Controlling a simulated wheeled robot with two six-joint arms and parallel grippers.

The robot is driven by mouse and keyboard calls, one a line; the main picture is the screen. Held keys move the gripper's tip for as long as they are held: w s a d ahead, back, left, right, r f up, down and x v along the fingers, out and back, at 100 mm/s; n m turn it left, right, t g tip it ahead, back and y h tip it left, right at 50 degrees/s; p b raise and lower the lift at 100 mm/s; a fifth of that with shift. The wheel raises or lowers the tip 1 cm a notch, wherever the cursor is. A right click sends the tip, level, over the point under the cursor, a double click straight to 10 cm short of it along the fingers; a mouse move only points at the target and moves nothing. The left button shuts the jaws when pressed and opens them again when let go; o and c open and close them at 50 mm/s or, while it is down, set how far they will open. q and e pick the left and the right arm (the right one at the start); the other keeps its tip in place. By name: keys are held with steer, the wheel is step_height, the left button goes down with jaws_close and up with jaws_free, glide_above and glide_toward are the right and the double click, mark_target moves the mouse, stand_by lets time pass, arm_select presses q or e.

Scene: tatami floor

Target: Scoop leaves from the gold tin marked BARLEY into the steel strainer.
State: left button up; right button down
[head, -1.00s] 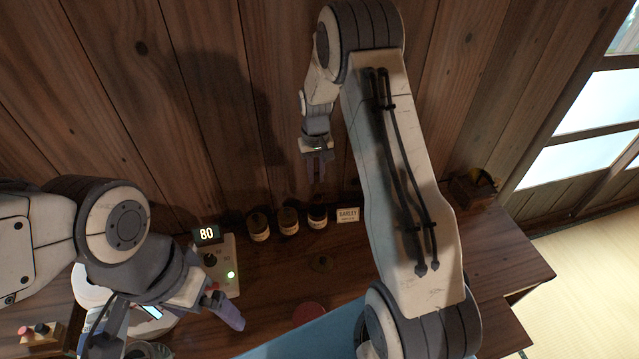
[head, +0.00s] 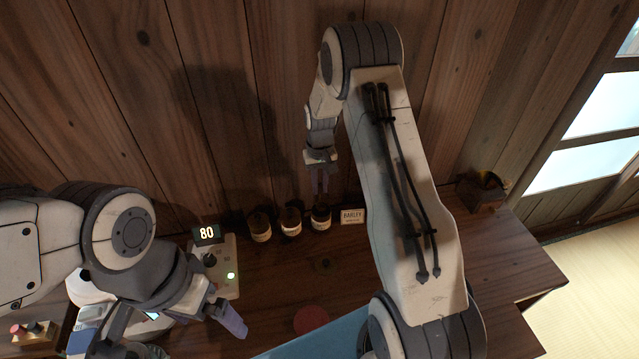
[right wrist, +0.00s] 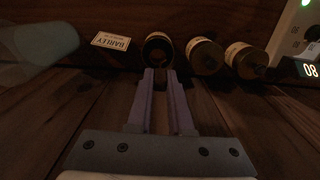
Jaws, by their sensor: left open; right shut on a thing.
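Three small dark tins with pale labels stand in a row by the wall. The right-hand one (head: 321,218), beside the BARLEY card (head: 352,216), also shows in the right wrist view (right wrist: 158,49) with a dark round top facing the camera. My right gripper (head: 320,193) points down, its fingertips just above or at this tin. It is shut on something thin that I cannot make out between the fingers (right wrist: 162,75). My left gripper (head: 172,328) is open at the lower left, its fingers wide apart. I cannot pick out the strainer; my left arm covers that corner.
A control box with an "80" display (head: 207,233) and a green light stands left of the tins. A red disc (head: 311,320) and a blue cloth (head: 325,340) lie in front. A dark box (head: 482,192) sits at the far right. The wall is close behind the tins.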

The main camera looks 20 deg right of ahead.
mark_target(320, 193)
steer(key=shift+f+b, duration=1.6)
steer(key=shift+f, duration=1.15)
steer(key=shift+r, duration=0.1)
steer(key=shift+r+p, duration=3.45)
steer(key=shift+r, duration=1.2)
